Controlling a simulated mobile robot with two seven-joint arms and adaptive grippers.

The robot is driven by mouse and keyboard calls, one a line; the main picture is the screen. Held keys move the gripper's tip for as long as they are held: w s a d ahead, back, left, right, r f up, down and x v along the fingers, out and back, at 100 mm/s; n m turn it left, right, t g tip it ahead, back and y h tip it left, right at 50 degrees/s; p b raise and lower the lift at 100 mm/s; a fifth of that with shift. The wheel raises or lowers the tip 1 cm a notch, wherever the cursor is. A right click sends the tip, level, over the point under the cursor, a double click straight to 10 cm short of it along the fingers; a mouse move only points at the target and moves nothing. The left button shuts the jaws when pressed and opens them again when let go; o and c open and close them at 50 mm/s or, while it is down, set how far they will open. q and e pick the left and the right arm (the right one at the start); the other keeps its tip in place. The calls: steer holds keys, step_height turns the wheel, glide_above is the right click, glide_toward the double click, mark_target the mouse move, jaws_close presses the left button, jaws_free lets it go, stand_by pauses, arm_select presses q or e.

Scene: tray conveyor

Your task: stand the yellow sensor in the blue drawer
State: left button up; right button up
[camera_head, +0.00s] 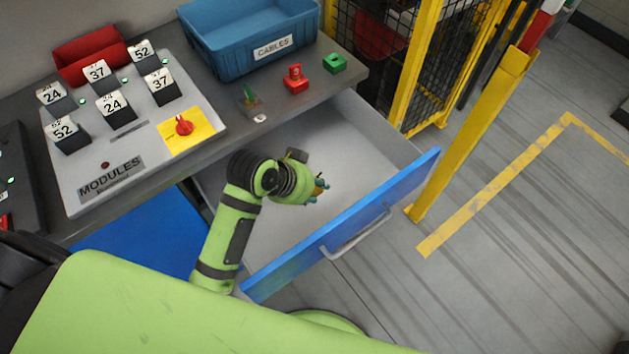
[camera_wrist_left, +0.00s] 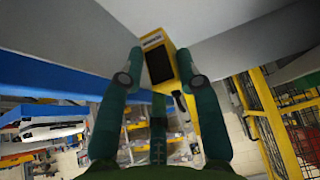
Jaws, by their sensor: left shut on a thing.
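The blue drawer (camera_head: 400,185) is open, with a blue front, a metal handle and a pale grey inside. My left arm reaches over it, and my left gripper (camera_head: 319,188) is inside the drawer's outline. In the left wrist view the left gripper (camera_wrist_left: 159,78) is shut on the yellow sensor (camera_wrist_left: 173,50), a yellow block with a dark face and a small label. Only a small orange-yellow bit shows at the fingertips in the head view. I cannot tell whether the sensor touches the drawer floor. My right gripper is not in view.
A blue bin (camera_head: 225,50) labelled CABLES stands on the grey bench, with red (camera_head: 295,80) and green (camera_head: 335,64) blocks near it. A MODULES panel (camera_head: 140,135) with numbered tags lies left. A yellow post (camera_head: 470,130) and mesh cage stand right. The drawer's floor around the gripper looks bare.

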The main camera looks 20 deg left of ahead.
arm_select(q)
steer(key=shift+d+f, duration=0.2)
steer(key=shift+f, duration=0.3)
steer(key=w+a+f, duration=0.4)
steer(key=a, duration=0.1)
steer(key=w+a+f, duration=0.2)
steer(key=a, duration=0.1)
steer(key=shift+w+f+p, duration=0.2)
steer(key=shift+w+p, duration=0.1)
steer(key=shift+w, duration=0.05)
steer(key=shift+w+a+f, duration=0.2)
steer(key=shift+a, duration=0.05)
steer(key=shift+f, duration=0.25)
steer(key=shift+a+f, duration=0.1)
steer(key=shift+f, duration=1.7)
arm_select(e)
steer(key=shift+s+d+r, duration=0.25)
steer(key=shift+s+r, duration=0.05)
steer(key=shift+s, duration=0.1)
arm_select(q)
steer(key=o, duration=1.2)
steer(key=shift+f, duration=0.1)
steer(key=shift+c, duration=0.2)
